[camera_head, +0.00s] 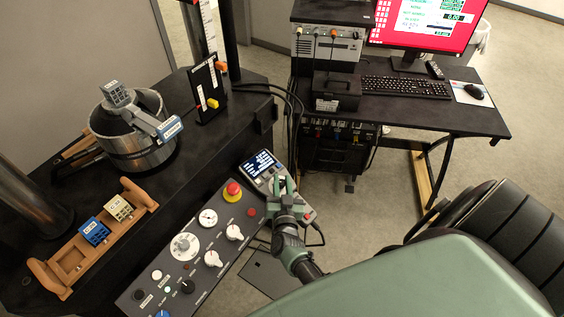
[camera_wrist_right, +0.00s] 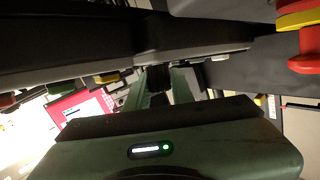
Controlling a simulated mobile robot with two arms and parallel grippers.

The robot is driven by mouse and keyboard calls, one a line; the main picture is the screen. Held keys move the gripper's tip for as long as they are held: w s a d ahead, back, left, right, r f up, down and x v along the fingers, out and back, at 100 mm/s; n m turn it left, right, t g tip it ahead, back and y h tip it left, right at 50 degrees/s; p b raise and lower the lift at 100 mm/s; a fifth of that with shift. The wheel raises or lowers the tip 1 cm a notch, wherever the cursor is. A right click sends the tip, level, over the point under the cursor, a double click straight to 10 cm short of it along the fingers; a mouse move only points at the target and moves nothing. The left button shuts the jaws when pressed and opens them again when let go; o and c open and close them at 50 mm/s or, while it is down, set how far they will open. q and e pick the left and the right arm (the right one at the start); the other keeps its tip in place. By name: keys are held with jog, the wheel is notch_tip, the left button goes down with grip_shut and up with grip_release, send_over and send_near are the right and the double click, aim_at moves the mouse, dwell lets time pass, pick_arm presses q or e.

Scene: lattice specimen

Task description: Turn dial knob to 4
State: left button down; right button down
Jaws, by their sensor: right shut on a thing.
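The control panel (camera_head: 167,259) carries a large round white dial (camera_head: 184,247), two white knobs (camera_head: 234,232) (camera_head: 213,258) and a smaller black knob (camera_head: 187,286). Their markings are too small to read. My right gripper (camera_head: 285,187) is clear of these dials. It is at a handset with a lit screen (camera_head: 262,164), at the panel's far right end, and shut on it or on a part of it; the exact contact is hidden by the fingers. In the wrist view the fingers (camera_wrist_right: 160,80) show only partly. My left gripper is not in view.
A red emergency button (camera_head: 232,190) stands up near the handset. A gauge (camera_head: 208,217) is beside it. A wooden rack (camera_head: 70,258) and a metal ring (camera_head: 150,155) lie left. A desk (camera_head: 470,115) with monitor (camera_head: 425,22) and a chair (camera_head: 500,225) are right.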

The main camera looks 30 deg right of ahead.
jog(key=shift+g, duration=0.3)
jog(key=c, duration=1.2)
grip_release()
